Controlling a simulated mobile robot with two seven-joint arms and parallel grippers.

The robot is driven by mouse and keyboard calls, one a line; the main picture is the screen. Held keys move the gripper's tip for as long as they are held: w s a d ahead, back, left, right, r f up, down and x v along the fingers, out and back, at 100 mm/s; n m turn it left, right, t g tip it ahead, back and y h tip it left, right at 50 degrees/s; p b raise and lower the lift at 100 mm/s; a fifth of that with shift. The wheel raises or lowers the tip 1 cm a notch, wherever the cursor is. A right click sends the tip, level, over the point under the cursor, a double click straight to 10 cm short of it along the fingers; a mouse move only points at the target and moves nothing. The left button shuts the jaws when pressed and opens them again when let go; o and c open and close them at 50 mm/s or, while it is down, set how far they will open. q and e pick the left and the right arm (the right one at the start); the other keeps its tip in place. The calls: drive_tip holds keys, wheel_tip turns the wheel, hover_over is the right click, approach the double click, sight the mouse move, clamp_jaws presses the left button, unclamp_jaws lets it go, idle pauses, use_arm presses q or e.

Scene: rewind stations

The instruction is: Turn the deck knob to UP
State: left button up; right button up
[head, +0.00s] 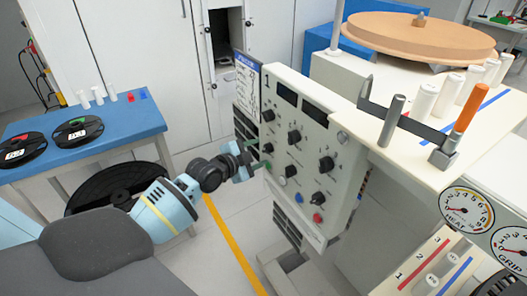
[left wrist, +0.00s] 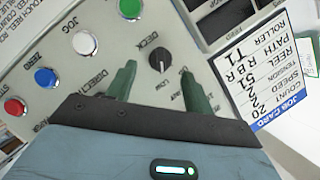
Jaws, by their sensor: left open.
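The deck knob (left wrist: 158,60) is a small black knob with a white pointer mark on the pale panel (left wrist: 60,45). It sits beside the word DECK, which reads upside down in the left wrist view. Its pointer mark is toward the lower edge of that picture; the small position labels are partly hidden and hard to read. My left gripper (left wrist: 158,69) is open, its green fingers on either side of the knob, with gaps showing. In the head view my left gripper (head: 257,154) is at the left edge of the panel (head: 305,160). My right gripper is not in view.
Nearby are a green button (left wrist: 130,8), a white button (left wrist: 84,42), a blue button (left wrist: 46,77) and a red button (left wrist: 14,107). A job card (head: 247,84) hangs at the panel's upper left. A blue table (head: 130,125) with reels stands left.

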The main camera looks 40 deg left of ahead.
sight(265, 150)
use_arm(q)
drive_tip(key=shift+x, duration=1.6)
drive_tip(key=shift+c, duration=0.4)
drive_tip(key=c, duration=0.9)
